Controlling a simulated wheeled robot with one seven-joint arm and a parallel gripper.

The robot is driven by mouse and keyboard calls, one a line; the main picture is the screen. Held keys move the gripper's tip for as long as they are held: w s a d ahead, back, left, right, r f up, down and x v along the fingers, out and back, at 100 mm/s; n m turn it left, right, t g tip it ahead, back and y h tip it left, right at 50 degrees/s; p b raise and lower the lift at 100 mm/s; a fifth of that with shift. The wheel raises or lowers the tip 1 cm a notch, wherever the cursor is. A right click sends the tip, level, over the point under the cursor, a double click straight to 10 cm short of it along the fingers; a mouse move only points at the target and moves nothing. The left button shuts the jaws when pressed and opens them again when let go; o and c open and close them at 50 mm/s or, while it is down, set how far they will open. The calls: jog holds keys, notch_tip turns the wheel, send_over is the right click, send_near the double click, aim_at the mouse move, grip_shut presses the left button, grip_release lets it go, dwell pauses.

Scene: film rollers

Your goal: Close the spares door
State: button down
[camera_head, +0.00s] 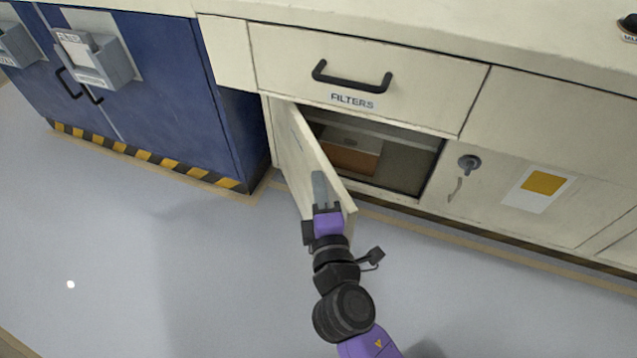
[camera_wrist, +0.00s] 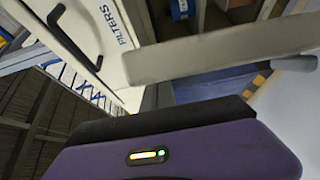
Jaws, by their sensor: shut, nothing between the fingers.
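The spares door (camera_head: 296,155) is a cream cabinet door below the FILTERS drawer. It is hinged on its left side and stands wide open, swung out toward me. My gripper (camera_head: 319,188) is shut and empty, with its grey fingers over the door's outer face near the free end. I cannot tell whether they touch it. In the wrist view a pale bar, seemingly the door (camera_wrist: 225,50), crosses above my purple gripper body; the fingertips cannot be made out there. Any label on the door is not readable.
The FILTERS drawer (camera_head: 365,75) with its black handle is shut above the opening. A brown box (camera_head: 352,158) lies inside the cabinet. A blue cabinet (camera_head: 165,95) stands at left. A cream door with a grey lock (camera_head: 469,162) is at right. The floor (camera_head: 110,235) at left is clear.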

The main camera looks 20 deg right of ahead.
jog(key=w+d+n+y+p, duration=0.1)
jog(key=d+y+p, duration=0.1)
jog(key=d+p, duration=0.6)
jog(key=w+d+n+y+p, duration=0.1)
jog(key=w+d+y+p, duration=0.1)
jog(key=d+p, duration=0.6)
jog(key=d, duration=0.6)
jog(key=shift+w+d+n+t+p, duration=0.25)
jog(key=shift+w+n+t+p, duration=0.05)
jog(key=shift+n, duration=0.1)
jog(key=shift+a, duration=0.1)
